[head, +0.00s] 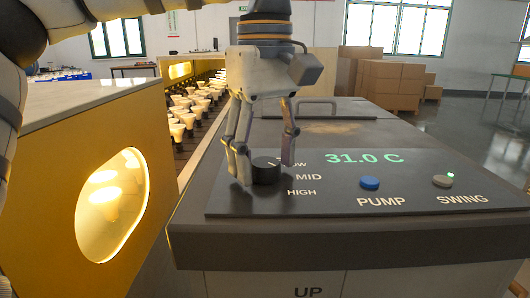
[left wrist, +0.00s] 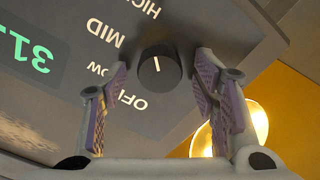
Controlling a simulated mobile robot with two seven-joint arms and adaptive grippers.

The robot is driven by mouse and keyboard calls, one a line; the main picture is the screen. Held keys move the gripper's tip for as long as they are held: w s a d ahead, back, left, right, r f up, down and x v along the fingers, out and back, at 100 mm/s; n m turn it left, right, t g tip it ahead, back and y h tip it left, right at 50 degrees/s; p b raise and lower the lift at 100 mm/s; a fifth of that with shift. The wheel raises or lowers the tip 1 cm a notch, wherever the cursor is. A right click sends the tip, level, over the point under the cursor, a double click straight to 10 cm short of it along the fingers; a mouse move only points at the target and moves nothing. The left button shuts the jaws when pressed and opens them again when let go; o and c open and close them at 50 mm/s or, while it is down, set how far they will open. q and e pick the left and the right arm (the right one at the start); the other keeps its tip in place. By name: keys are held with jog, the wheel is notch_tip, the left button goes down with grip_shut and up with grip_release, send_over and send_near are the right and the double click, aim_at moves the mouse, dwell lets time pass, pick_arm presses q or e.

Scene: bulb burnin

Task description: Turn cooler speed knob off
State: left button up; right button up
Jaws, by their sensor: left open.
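The black round speed knob (head: 265,171) stands on the dark top panel of the cooler (head: 330,253). LOW, MID and HIGH labels show beside it. In the left wrist view the knob (left wrist: 158,66) has a white mark that points roughly toward the HIGH label; the OFF label (left wrist: 125,99) is partly covered by a finger. My left gripper (head: 266,168) is open over the panel, with one finger on each side of the knob. A gap shows between knob and fingers in the left wrist view (left wrist: 162,64); contact cannot be told. My right gripper is not in view.
A yellow-sided rack with bulbs (head: 190,107) runs along the left. Cartons (head: 392,83) stand behind.

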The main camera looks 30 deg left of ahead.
pick_arm(q)
jog(key=shift+c, duration=0.5)
jog(key=c, duration=1.1)
jog(key=shift+o, duration=0.2)
